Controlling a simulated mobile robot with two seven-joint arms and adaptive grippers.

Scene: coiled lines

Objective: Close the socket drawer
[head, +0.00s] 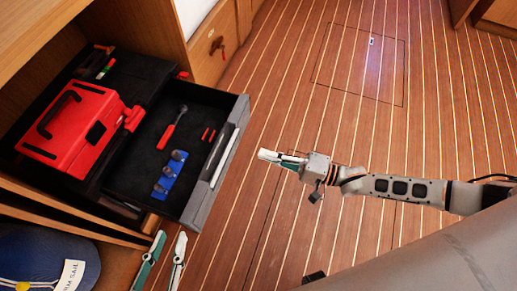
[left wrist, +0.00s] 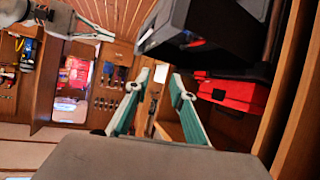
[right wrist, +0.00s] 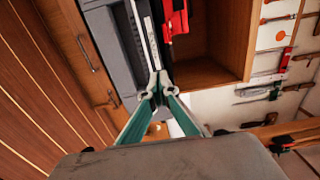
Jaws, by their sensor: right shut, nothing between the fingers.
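The socket drawer (head: 240,128) stands pulled out, with a grey front and black lining. Inside lie a red-handled ratchet (head: 173,128), a blue socket rail (head: 170,175) and small red pieces. My left gripper (head: 171,238) is open and empty below the drawer's near front corner, apart from it in the picture. The drawer's dark underside and front (left wrist: 200,30) show above its fingers in the left wrist view. My right gripper (head: 270,156) is shut and empty, to the right of the drawer front, over the floor. The right wrist view shows the grey drawer front (right wrist: 112,50) beyond its fingertips.
A red toolbox (head: 75,125) sits in the black-lined space left of the drawer. A blue cap (head: 45,258) lies in the compartment below. A wooden cabinet with a red-tagged latch (head: 217,45) stands behind.

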